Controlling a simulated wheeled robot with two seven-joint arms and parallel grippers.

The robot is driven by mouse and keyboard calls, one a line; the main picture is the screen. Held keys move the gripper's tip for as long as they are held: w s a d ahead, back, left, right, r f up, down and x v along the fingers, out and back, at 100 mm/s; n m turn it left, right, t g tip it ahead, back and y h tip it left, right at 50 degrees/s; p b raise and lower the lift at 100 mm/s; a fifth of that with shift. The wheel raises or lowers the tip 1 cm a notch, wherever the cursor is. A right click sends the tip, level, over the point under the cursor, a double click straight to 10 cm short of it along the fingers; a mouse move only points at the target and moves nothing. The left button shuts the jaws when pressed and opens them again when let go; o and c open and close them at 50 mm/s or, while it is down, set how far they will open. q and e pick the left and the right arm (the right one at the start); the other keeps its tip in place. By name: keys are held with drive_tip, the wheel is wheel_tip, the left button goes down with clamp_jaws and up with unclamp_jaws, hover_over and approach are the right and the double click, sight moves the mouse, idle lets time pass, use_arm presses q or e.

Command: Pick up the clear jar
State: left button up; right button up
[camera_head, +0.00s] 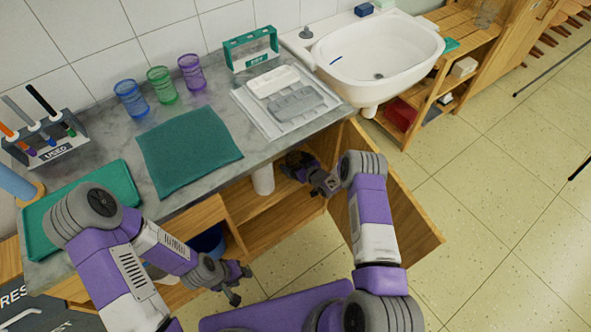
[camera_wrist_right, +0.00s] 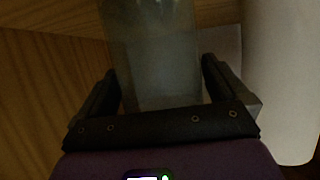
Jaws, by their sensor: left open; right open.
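The clear jar (camera_wrist_right: 155,62) stands inside the wooden cabinet, seen in the right wrist view between the two fingers of my right gripper (camera_wrist_right: 160,85). The fingers are apart, one on each side of the jar, and I see no firm contact. In the head view my right gripper (camera_head: 297,164) reaches into the open cabinet under the counter, and I cannot make out the jar there. My left gripper (camera_head: 240,283) is open and empty in front of the cabinet.
A white cylinder (camera_wrist_right: 285,80) stands close to the right finger; it also shows in the head view (camera_head: 263,180). The open cabinet door (camera_head: 415,222) stands right of my right arm. The counter (camera_head: 212,95) above holds cups, a teal mat and a rack.

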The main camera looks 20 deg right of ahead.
drive_tip(key=c, duration=0.9)
drive_tip(key=shift+r, duration=0.15)
